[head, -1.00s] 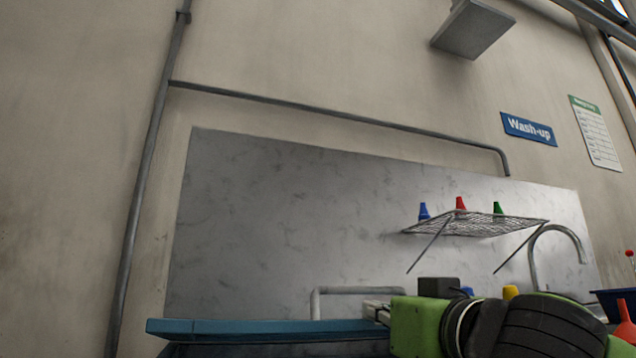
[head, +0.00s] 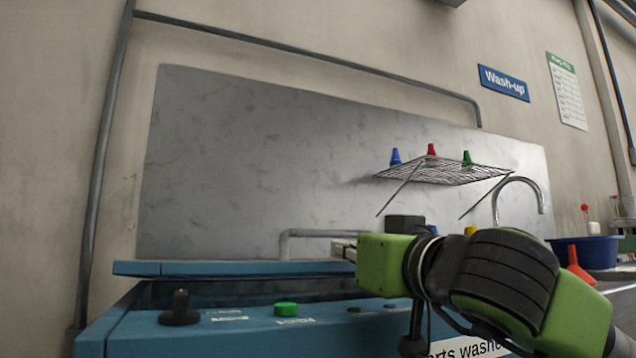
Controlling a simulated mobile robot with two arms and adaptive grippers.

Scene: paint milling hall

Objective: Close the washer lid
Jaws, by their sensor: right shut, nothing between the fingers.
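The washer lid (head: 220,268) is a flat teal slab, seen nearly edge-on in the head view. It lies low over the teal parts washer (head: 140,332), with a dark gap (head: 220,290) between its front edge and the front panel. My right gripper (head: 338,249) is at the lid's right part, pointing left, close above or against its top. Its fingers are small and partly hidden behind my green wrist, and they are shut with nothing between them. I cannot tell whether they touch the lid. My left gripper is not in view.
The panel carries a black knob (head: 180,308) and a green button (head: 286,309). A grey bent pipe (head: 300,234) stands behind the lid. On the right are a wire rack (head: 445,171) with cones, a tap (head: 520,182), a blue basin (head: 585,250) and an orange funnel (head: 577,265).

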